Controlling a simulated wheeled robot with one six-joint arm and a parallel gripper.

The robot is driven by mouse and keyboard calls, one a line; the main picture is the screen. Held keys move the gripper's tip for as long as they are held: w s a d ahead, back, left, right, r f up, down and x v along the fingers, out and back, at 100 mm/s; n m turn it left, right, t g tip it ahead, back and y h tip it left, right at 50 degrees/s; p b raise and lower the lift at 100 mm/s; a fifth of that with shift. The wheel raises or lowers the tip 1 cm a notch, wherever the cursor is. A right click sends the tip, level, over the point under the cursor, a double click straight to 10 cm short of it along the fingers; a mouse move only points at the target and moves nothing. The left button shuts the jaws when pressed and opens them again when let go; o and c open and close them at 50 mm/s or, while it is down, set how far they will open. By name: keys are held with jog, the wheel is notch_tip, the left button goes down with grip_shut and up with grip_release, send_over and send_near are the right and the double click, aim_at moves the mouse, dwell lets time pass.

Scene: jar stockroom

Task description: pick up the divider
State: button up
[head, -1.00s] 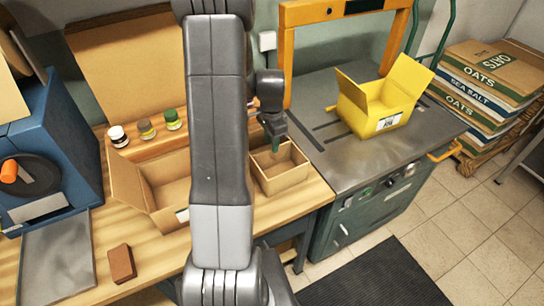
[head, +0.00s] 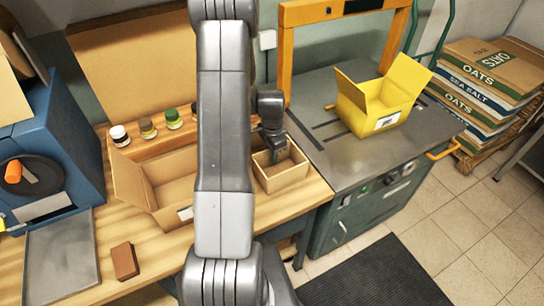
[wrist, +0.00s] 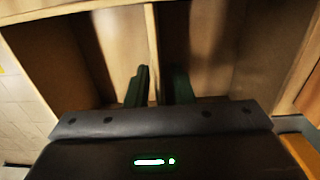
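The divider (wrist: 152,50) is a thin light wooden panel standing upright in a small open-topped box (head: 283,183) on the wooden bench. In the wrist view my gripper (wrist: 158,85) reaches down into the box, with one dark green finger on each side of the divider. The fingers are apart. The left one lies very close to the panel, and a narrow gap shows to the right one. In the head view my gripper (head: 279,153) is low inside the box and hides most of the divider.
A larger open cardboard box (head: 172,180) stands left of the small box, with several jars (head: 147,127) behind it. A brown block (head: 125,261) lies at the bench front. A yellow carton (head: 372,107) sits on the grey machine top (head: 345,150) to the right.

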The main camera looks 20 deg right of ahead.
grip_shut()
notch_tip(320, 180, up, 10)
jog(key=shift+f+b, duration=0.25)
jog(key=shift+b, duration=0.55)
jog(key=shift+r, duration=0.25)
jog(key=shift+s, duration=0.1)
